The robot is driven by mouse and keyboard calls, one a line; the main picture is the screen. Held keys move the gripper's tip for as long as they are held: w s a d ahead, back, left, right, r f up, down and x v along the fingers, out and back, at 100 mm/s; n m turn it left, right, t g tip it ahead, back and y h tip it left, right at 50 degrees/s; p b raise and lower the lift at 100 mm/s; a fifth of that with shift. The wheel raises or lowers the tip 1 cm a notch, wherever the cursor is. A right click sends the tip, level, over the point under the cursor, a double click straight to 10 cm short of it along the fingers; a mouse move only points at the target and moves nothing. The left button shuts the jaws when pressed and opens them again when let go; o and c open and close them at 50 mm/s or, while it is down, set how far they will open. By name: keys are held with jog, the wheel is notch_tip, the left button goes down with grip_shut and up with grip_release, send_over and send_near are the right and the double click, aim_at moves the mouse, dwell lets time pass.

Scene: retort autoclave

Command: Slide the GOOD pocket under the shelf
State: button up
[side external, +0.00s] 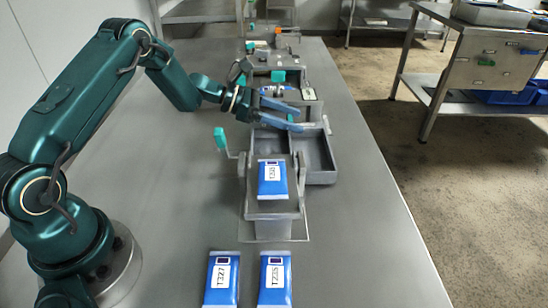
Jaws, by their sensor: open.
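My gripper (300,119) is open and empty, its two blue-grey fingers pointing right above the far end of a grey open tray. The grey tray (322,177) has walled compartments and sits right of a small stand. I cannot read the word GOOD anywhere, so I cannot tell which part is the GOOD pocket. I also cannot tell which part is the shelf. A blue pouch with a white label (272,172) lies on the stand (272,210) in front of my gripper, apart from it. The fingers hide part of what lies behind them.
Two blue pouches, T327 (221,280) and one seemingly T235 (275,280), lie at the table's front. A teal-handled lever (221,139) stands left of the stand. Devices with teal knobs (278,76) line the table behind. The table's right side (375,225) is clear.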

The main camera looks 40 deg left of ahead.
jog(key=shift+c, duration=0.3)
grip_shut()
dwell(1.1)
